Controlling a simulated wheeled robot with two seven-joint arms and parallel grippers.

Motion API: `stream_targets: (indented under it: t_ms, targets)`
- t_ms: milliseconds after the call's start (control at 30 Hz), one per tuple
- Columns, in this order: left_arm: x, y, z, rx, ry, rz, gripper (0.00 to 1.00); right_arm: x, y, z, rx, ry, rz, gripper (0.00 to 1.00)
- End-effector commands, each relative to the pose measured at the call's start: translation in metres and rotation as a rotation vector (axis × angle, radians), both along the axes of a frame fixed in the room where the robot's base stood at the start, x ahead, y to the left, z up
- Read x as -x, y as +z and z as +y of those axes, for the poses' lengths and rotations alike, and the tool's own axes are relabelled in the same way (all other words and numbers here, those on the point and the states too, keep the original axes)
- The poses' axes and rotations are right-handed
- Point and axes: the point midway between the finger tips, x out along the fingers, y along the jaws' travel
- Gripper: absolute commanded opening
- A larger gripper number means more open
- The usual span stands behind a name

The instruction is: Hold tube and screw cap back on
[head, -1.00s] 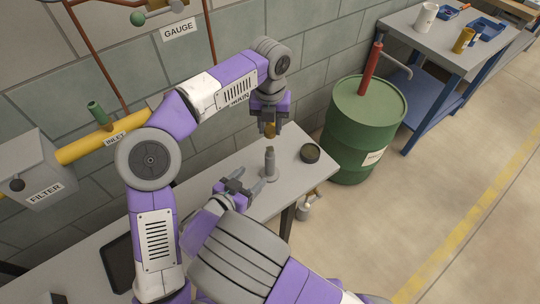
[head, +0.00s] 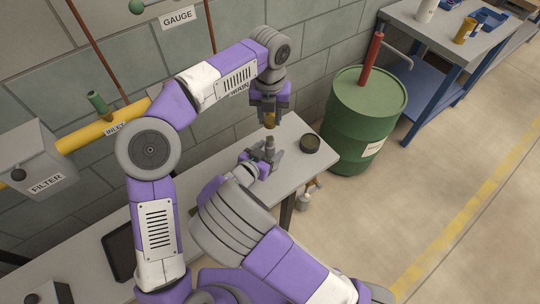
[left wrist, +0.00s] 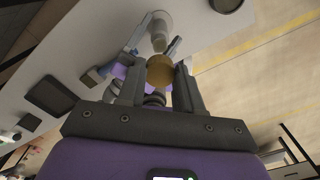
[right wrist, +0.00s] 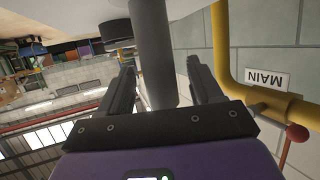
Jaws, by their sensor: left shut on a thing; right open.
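A grey tube (head: 269,141) stands upright on the workbench, and its lower part is hidden by my right gripper. My right gripper (head: 263,153) is open with its fingers on either side of the tube. In the right wrist view the tube (right wrist: 153,50) runs between the two fingers, with a gap visible on at least the right side. My left gripper (head: 270,112) is shut on the brass-coloured cap (head: 270,121) and holds it just above the tube's top. In the left wrist view the cap (left wrist: 159,70) sits between the fingertips, with the tube (left wrist: 160,28) beyond it.
A dark round dish (head: 309,143) stands on the grey workbench (head: 205,180) right of the tube. A dark flat tray (head: 119,252) lies at the bench's left. A green drum (head: 362,125) stands past the bench's right end. The wall with pipes is behind.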

Motion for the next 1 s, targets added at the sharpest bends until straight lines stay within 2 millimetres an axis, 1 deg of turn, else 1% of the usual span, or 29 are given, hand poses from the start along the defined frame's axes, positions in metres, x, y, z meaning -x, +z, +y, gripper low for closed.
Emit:
stream_targets:
  t_ms: [133,433,833,867,1000]
  targets:
    - [0.0000,0.0001,0.0000,0.000,0.000,0.000,0.06,-0.0067,-0.0025,-0.0039,0.000,0.000,-0.001,0.65]
    - [0.0000,0.0002,0.0000,0.000,0.000,0.000,0.06,-0.0075,-0.0030,-0.0044,-0.001,0.001,-0.001,0.65]
    - [0.0000,0.0001,0.0000,0.000,0.000,0.000,0.06,-0.0073,-0.0028,-0.0044,-0.001,0.001,-0.001,0.03]
    - [0.0000,0.0001,0.0000,0.000,0.000,0.000,0.06,-0.0073,-0.0028,-0.0043,-0.001,0.001,-0.001,0.00]
    - [0.0000,-0.0002,0.0000,0.000,0.000,0.000,0.06,-0.0073,-0.0028,-0.0043,-0.001,0.001,-0.001,0.00]
